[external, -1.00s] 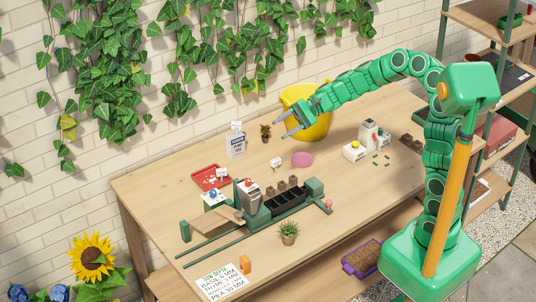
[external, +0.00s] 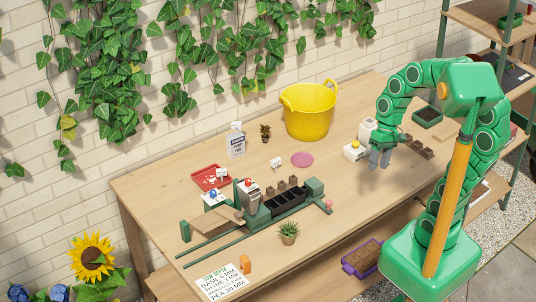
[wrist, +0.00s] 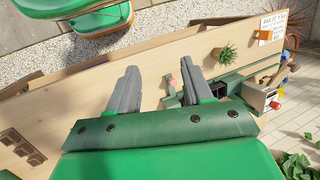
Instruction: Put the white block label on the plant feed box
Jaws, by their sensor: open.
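A grey and white box with dark print (external: 236,147), which looks like the plant feed box, stands upright at the back left of the table. A small white label piece (external: 237,126) shows at its top; I cannot tell whether it rests on the box or stands behind it. Another small white block label (external: 276,163) stands on the table left of the pink disc. A third white label (external: 222,172) is at the red tray. My gripper (external: 379,162) points down over the right part of the table, far from the box. In the wrist view my gripper (wrist: 160,64) is open and empty.
A yellow tub (external: 308,112) stands at the back. The green seeding machine (external: 262,208) and a small potted plant (external: 289,232) fill the front left. The table's front right is bare.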

